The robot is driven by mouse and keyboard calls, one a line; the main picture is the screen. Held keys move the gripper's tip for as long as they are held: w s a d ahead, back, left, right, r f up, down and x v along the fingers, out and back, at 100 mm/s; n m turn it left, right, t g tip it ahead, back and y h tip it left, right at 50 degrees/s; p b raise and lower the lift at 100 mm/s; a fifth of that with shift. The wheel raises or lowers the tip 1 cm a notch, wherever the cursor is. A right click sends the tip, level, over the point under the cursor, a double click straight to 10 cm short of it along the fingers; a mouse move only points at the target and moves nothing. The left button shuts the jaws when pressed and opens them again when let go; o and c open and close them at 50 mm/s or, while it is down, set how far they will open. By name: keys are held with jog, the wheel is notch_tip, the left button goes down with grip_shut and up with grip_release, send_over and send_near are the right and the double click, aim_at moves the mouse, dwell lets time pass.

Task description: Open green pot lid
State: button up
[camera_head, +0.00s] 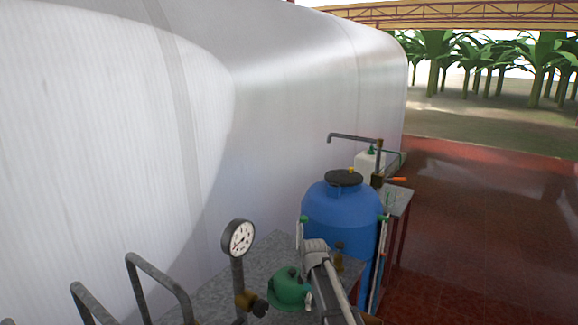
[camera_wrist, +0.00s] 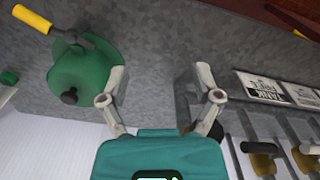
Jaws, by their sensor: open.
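The green pot (camera_wrist: 88,72) is at the upper left of the wrist view, with a small dark knob (camera_wrist: 69,97) on its rounded body. A handle or lever with a yellow grip (camera_wrist: 34,18) joins its upper edge. I cannot make out a seam between lid and pot. The pot also shows in the head view (camera_head: 287,291), low on the grey surface, beside my arm. My gripper (camera_wrist: 161,72) is open and empty, with bare grey surface between its fingers. Its left finger is close to the pot's right side in the wrist view; whether they touch I cannot tell.
A pressure gauge (camera_head: 239,238) stands left of the pot. A blue tank (camera_head: 342,210) with a black lid stands behind it. Brass-fitted pipes (camera_wrist: 262,160) and white labels (camera_wrist: 270,88) are right of my gripper. A white translucent wall (camera_head: 270,130) bounds the left.

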jog(key=s+d+f+m+b, duration=0.3)
jog(key=s+d+m, duration=0.2)
jog(key=s+m, duration=0.2)
jog(key=s+d+f+m+b, duration=0.3)
jog(key=s+m, duration=0.4)
jog(key=s, duration=0.4)
jog(key=shift+s+d+f, duration=0.4)
jog(key=shift+d+f, duration=0.2)
jog(key=shift+d, duration=0.5)
jog(key=shift+c, duration=0.2)
